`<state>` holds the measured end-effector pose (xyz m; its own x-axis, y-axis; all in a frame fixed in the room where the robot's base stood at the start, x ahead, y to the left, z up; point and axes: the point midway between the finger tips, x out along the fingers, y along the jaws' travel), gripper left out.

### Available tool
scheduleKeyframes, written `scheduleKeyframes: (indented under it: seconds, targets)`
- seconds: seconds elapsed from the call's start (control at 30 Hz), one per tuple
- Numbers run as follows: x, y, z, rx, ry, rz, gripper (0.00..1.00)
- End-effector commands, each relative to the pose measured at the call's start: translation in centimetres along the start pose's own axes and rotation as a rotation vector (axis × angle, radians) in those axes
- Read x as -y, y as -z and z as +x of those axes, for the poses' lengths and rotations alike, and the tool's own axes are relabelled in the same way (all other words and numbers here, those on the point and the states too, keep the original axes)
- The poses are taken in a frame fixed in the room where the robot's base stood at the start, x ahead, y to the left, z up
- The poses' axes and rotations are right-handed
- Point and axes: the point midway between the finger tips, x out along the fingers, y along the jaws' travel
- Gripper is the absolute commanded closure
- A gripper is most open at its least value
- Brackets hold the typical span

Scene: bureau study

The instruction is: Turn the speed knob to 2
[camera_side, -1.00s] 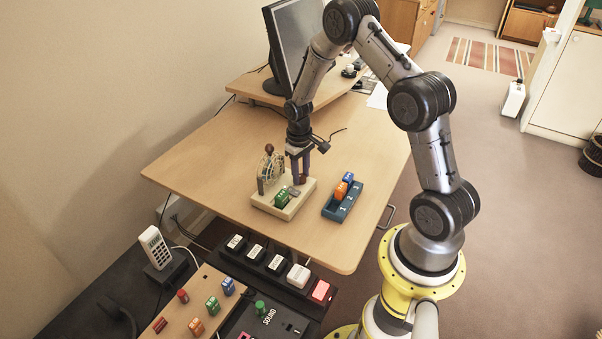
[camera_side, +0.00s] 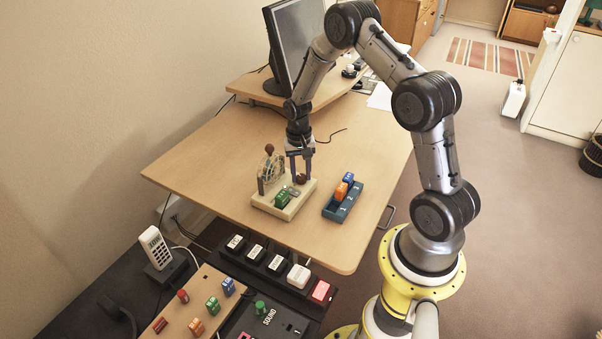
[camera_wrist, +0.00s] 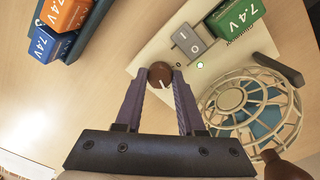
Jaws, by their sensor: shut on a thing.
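The speed knob (camera_wrist: 160,75) is a round brown knob with a white pointer line, on the cream base (camera_wrist: 140,60) of a small fan. It also shows in the side view (camera_side: 301,179). In the wrist view the line points down and slightly right. No scale numbers can be read around it. My gripper (camera_wrist: 160,79) is shut on the knob, with one purple finger on each side. In the side view my gripper (camera_side: 301,177) reaches down to the base from above.
A caged fan (camera_wrist: 250,108) with a blue rotor stands beside the knob. A blue battery tray (camera_side: 337,212) lies to the right.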

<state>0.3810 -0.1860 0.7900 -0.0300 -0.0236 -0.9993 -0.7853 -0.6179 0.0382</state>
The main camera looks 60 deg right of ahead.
Motion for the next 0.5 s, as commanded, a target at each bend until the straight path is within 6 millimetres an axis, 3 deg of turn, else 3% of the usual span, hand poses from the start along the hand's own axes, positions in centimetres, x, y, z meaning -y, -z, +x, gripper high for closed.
scheduleKeyframes:
  seconds: [0.47, 0.5]
  targets:
    - [0.02, 0.08, -0.11, -0.002, 0.001, 0.014, 1.00]
    - [0.02, 0.09, -0.11, -0.002, 0.001, 0.013, 0.56]
